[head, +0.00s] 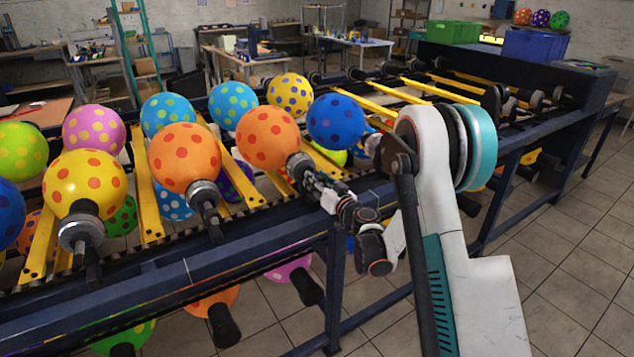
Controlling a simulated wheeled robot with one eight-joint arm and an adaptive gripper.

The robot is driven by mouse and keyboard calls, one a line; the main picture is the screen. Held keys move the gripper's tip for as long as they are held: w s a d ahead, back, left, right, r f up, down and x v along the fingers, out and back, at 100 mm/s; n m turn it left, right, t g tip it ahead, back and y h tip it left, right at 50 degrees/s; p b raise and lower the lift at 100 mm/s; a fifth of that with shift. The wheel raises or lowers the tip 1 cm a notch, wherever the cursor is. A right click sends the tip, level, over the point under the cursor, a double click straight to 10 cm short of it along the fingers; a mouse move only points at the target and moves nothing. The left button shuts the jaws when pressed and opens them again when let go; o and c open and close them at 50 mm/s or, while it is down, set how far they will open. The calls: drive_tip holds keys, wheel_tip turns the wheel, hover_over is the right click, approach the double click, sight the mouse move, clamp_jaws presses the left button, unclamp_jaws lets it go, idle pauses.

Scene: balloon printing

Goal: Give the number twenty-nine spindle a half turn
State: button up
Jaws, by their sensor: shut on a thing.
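My arm reaches in from the right, and my gripper (308,173) is at the near end of the spindle (298,163) that carries an orange balloon with red dots (267,138). The fingers are shut on this spindle, and the arm's wrist hides much of its black end. No number can be read on any spindle, so I cannot tell from the picture that this is number twenty-nine. The balloon sits upright and inflated on its holder.
Similar spindles carry another orange balloon (184,157) and a yellow balloon (85,183) to the left. A blue balloon (336,121) is close on the right. Yellow bars (239,170) lie between rows. The machine's dark blue rail (165,272) runs along the front. Tiled floor at right is clear.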

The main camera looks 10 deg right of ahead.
drive_tip(key=m, duration=0.3)
drive_tip(key=shift+d+m, duration=0.1)
drive_tip(key=shift+m, duration=0.3)
drive_tip(key=m, duration=0.4)
drive_tip(key=shift+m, duration=0.3)
drive_tip(key=m, duration=0.4)
drive_tip(key=shift+f+m, duration=0.15)
drive_tip(key=shift+m, duration=0.15)
drive_tip(key=shift+f+m, duration=0.1)
drive_tip(key=shift+m, duration=1.9)
drive_tip(key=o, duration=1.1)
drive_tip(key=shift+d, duration=0.1)
drive_tip(key=shift+v, duration=3.75)
